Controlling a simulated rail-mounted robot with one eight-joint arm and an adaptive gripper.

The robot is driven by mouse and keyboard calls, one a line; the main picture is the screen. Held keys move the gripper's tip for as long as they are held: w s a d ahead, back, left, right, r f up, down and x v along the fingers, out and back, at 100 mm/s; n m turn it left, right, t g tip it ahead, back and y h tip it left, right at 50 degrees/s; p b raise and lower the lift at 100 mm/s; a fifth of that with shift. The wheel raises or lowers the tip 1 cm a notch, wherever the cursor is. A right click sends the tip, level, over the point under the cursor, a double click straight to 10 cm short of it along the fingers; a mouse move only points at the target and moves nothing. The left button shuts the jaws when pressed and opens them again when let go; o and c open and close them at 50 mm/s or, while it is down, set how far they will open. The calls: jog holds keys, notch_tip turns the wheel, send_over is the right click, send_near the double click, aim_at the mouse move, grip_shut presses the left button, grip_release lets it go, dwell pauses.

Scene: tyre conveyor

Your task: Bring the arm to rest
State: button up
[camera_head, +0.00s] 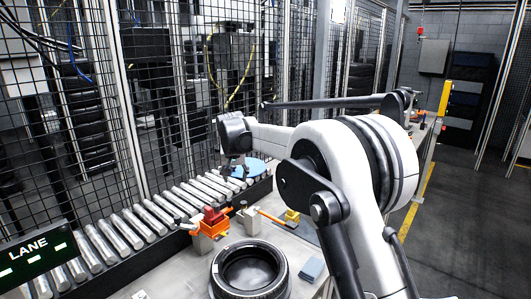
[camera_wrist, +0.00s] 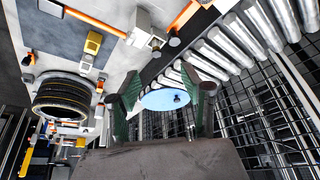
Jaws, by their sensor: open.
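My white arm (camera_head: 345,165) reaches from the right across the work area toward the roller conveyor. My gripper (camera_head: 236,172) is at the arm's far end, above the rollers and in front of a blue disc (camera_head: 256,168). In the wrist view my gripper (camera_wrist: 160,80) shows two dark green fingers spread apart with nothing held between them. The blue disc (camera_wrist: 164,99) appears beyond the gap between the fingers. I cannot tell its exact distance from them.
A roller conveyor (camera_head: 160,217) runs along a mesh fence (camera_head: 175,100). A tyre (camera_head: 249,272) lies on the front table. An orange-and-red fixture (camera_head: 211,223), a yellow block (camera_head: 292,216) and a blue pad (camera_head: 312,269) are nearby. The floor (camera_head: 470,220) at right looks clear.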

jog(key=s+d+r+b, duration=0.1)
jog(key=s+d+r, duration=0.2)
jog(key=s+d, duration=0.45)
jog(key=s+d+r+t+b, duration=0.1)
jog(key=s+d+r, duration=0.3)
jog(key=s+d, duration=0.3)
jog(key=s+d+r+b, duration=0.1)
jog(key=s+d+r, duration=0.2)
jog(key=s+d, duration=0.45)
jog(key=s+d+f+b, duration=0.1)
jog(key=s+d+f, duration=0.3)
jog(key=s, duration=0.5)
jog(key=s+d+f+m+t+b, duration=0.1)
jog(key=s+d+f, duration=0.4)
jog(key=s, duration=0.4)
jog(key=s+d+f+b, duration=0.1)
jog(key=s+d+f, duration=0.4)
jog(key=s, duration=0.4)
jog(key=shift+d+m+t+h, duration=0.3)
jog(key=shift+d+h, duration=0.05)
jog(key=shift+h, duration=0.05)
jog(key=shift+s, duration=0.1)
jog(key=shift+c, duration=0.4)
